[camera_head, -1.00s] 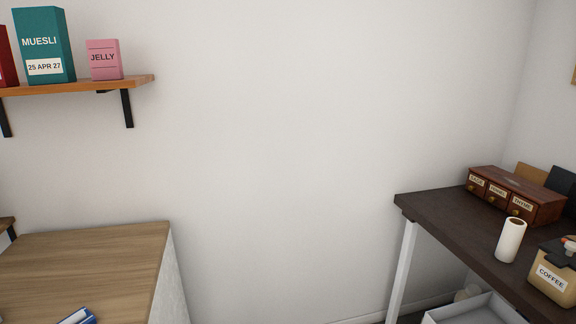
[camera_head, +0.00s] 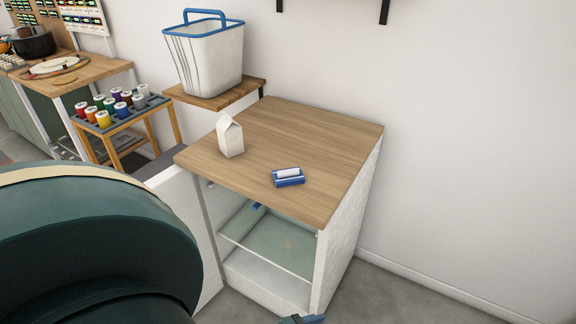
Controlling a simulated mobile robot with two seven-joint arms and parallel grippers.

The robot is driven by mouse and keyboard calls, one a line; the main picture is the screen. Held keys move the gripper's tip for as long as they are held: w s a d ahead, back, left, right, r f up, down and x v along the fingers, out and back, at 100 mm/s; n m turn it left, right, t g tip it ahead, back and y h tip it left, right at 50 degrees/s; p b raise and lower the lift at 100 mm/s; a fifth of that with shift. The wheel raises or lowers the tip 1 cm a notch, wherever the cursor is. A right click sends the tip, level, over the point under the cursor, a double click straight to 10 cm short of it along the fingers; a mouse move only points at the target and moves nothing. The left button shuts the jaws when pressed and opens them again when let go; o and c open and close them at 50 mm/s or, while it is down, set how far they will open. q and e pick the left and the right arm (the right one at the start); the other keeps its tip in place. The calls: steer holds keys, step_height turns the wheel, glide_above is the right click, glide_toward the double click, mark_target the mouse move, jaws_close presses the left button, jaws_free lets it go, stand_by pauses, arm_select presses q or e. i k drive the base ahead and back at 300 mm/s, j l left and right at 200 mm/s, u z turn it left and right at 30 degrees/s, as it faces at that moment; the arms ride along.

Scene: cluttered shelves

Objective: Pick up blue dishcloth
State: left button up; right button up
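I cannot make out a blue dishcloth for certain. A small blue-and-white item (camera_head: 289,177) lies on the wooden top of the white cabinet; it looks like a blue case with a white roll or pad on it. A small blue object (camera_head: 257,207) shows inside the open cabinet, partly hidden under its top. A dark and blue piece (camera_head: 302,320) is cut off by the bottom edge, too little of it to identify. Neither gripper can be made out. A large dark green rounded part of mine fills the lower left and hides what is behind it.
The cabinet top (camera_head: 330,140) also holds a white carton (camera_head: 230,137). The cabinet door (camera_head: 180,200) stands open to the left. A white basket with a blue handle (camera_head: 205,55) stands on a wooden shelf behind. A stand with coloured jars (camera_head: 110,108) is at left. Floor is clear at right.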

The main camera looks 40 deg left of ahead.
mark_target(293, 175)
steer(key=u, duration=1.55)
